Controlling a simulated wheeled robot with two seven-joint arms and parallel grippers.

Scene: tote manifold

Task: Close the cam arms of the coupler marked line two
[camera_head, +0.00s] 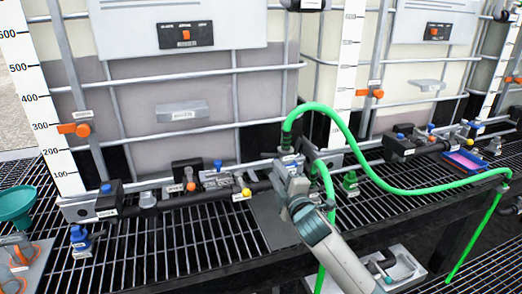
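A green hose (352,150) arches over the grated deck, and its left end runs down into a dark coupler (288,150) at the black pipe manifold (215,196). My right gripper (291,172) is right at this coupler, reaching up from below. Its fingers overlap the coupler's lower part, so I cannot tell whether they are open or shut, or touching it. Cam arms are too small and too hidden to make out. A small label shows by the coupler, but I cannot read its line number. My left gripper is not in view.
Two caged totes stand behind, with white level scales (38,100) and orange-handled valves (75,129). A green funnel (16,204) and a blue fitting (80,237) are at the left. A grey tray (408,270) lies lower right. A pink-and-blue box (466,161) is far right. Front-left grating is mostly clear.

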